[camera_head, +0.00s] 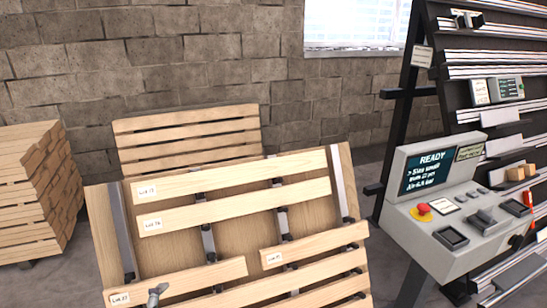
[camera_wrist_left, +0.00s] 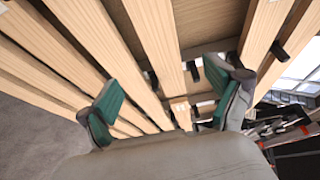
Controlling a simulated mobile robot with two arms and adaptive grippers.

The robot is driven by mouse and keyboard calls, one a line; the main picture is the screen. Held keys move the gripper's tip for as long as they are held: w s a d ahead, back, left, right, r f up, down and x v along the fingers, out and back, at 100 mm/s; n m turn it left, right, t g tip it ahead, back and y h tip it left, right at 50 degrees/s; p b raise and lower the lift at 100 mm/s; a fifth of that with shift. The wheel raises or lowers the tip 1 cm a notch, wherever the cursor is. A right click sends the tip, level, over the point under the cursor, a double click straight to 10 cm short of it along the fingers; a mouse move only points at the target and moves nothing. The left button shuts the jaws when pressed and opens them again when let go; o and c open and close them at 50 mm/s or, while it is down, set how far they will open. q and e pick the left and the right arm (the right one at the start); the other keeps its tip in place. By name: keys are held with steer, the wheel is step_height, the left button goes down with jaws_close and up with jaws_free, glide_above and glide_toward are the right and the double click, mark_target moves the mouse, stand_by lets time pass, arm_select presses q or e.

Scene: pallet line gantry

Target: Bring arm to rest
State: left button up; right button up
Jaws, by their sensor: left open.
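My left gripper (camera_wrist_left: 164,86) shows in the left wrist view with its two green-padded fingers spread wide apart and nothing between them. Wooden slats of the tilted pallet (camera_head: 243,192) lie beyond the fingers; I cannot tell how far off they are. In the head view a small grey tip at the bottom edge, over the pallet's lower left, looks like part of this gripper. The rest of the left arm is hidden there. My right gripper is in neither view.
A control console (camera_head: 440,215) with a READY screen and a red button stands at the right, before a dark slotted rack (camera_head: 490,95). Stacked wood (camera_head: 30,190) stands at the left. Another slatted pallet (camera_head: 185,130) is behind the tilted one, near the block wall.

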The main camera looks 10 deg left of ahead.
arm_select(q)
steer(key=s+d+f+n+g+h, duration=0.1)
steer(key=s+d+f+n+g, duration=0.1)
steer(key=s+d+n+g, duration=0.6)
steer(key=s+d+f+n+g+h, duration=0.15)
steer(key=s+d+n, duration=0.35)
steer(key=s, duration=0.7)
step_height(320, 180, down, 26)
steer(key=s+r+m+g, duration=0.1)
steer(key=s, duration=0.1)
steer(key=s+a+f+g, duration=0.1)
steer(key=s+a+f, duration=0.1)
steer(key=s+f, duration=1.4)
steer(key=shift+s+f+y, duration=0.3)
steer(key=shift+f+y, duration=0.15)
steer(key=shift+f, duration=0.4)
